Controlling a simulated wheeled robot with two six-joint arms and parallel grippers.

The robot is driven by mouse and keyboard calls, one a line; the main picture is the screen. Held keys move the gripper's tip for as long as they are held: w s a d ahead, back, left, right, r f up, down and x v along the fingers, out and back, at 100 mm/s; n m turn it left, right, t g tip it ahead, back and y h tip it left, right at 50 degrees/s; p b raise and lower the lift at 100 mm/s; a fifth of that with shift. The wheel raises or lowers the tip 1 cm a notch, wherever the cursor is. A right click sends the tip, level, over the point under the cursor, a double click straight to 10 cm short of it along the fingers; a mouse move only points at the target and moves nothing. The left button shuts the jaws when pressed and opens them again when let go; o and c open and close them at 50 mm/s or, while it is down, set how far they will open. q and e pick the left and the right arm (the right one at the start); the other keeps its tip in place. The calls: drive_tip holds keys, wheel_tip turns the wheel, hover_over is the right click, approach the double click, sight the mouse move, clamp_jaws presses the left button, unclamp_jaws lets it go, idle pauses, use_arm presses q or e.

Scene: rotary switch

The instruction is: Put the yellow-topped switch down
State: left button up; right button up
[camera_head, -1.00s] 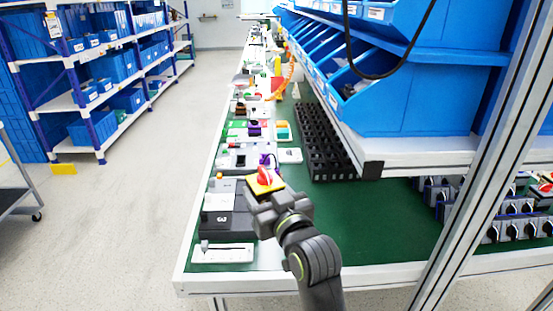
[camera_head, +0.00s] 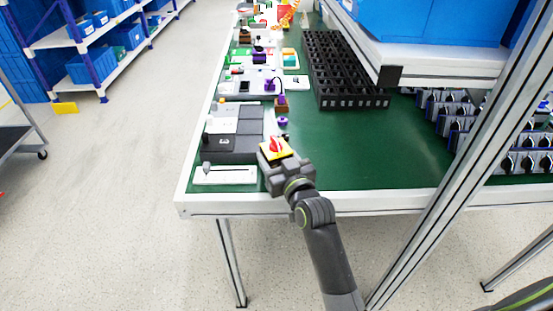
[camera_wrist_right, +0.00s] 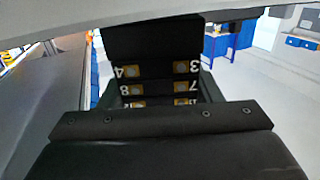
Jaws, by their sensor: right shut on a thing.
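The yellow-topped switch shows in the head view as a yellow plate (camera_head: 275,149) with a red knob. My right gripper (camera_head: 284,168) is shut on it, near the front end of the green table (camera_head: 375,160), just right of the grey and black boxes. I cannot tell whether the switch touches the table. In the right wrist view, the switch's dark body (camera_wrist_right: 155,48) shows numbered terminals. My left gripper is not in view.
A white panel with a slider (camera_head: 225,175) and dark boxes (camera_head: 230,145) lie left of the gripper. A black grid tray (camera_head: 340,65) stands farther back. Bare green table lies right of the gripper. A metal post (camera_head: 470,150) rises at the right.

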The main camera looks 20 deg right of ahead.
drive_tip(key=shift+f, duration=0.25)
drive_tip(key=shift+f, duration=0.15)
drive_tip(key=o, duration=1.3)
drive_tip(key=shift+c, duration=0.2)
